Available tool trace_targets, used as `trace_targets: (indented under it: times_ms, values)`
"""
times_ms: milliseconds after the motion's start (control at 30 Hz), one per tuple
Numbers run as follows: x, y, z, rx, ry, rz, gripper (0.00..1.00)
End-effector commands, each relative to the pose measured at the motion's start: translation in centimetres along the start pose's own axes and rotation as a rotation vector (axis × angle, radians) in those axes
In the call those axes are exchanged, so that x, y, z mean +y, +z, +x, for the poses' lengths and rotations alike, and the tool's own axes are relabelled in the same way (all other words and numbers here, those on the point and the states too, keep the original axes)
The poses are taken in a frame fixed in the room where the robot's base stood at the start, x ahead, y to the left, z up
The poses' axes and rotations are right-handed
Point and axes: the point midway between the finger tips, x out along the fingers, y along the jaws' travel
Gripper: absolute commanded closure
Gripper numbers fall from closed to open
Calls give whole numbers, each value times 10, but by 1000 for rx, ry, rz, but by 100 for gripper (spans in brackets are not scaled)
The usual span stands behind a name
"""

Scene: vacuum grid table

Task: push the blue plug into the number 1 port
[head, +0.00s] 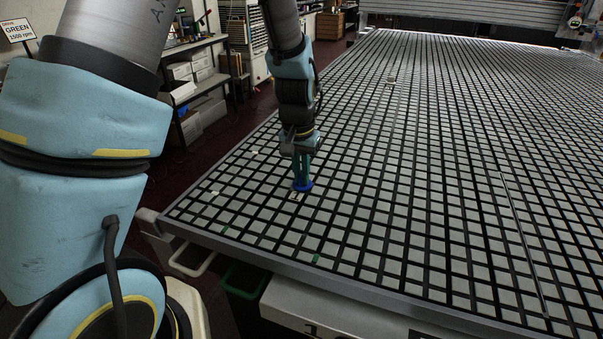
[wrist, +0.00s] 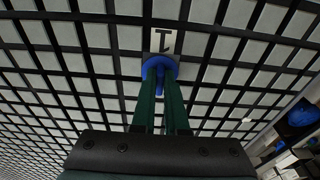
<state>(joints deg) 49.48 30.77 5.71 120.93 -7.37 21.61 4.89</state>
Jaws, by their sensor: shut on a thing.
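The blue plug (head: 303,186) is at the table surface in the head view, between the fingertips of my gripper (head: 302,176). In the wrist view the blue plug (wrist: 160,68) shows as a round blue flange with a stem between the green fingers of my gripper (wrist: 160,88). The gripper is shut on the plug. A tile with a black number 1 (wrist: 164,41) lies just beyond the plug in the wrist view. The port itself is hidden under the plug and fingers, so I cannot tell how deep the plug sits.
The grid table (head: 420,190) is broad and mostly clear. A small pale block (head: 391,80) lies farther back. A long thin rod (head: 523,235) lies on the right. The table's metal front edge (head: 260,258) runs below my gripper. Shelves (head: 195,85) stand at the left.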

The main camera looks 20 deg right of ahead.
Motion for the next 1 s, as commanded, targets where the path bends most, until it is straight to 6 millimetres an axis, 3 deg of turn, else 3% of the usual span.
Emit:
trace_targets:
  times_ms: [367,400,667,1000]
  values:
    - [0,0,0,0,0,0,100]
    - [0,0,0,0,0,0,84]
    - [0,0,0,0,0,0,55]
    - [0,0,-4,1,0,1,54]
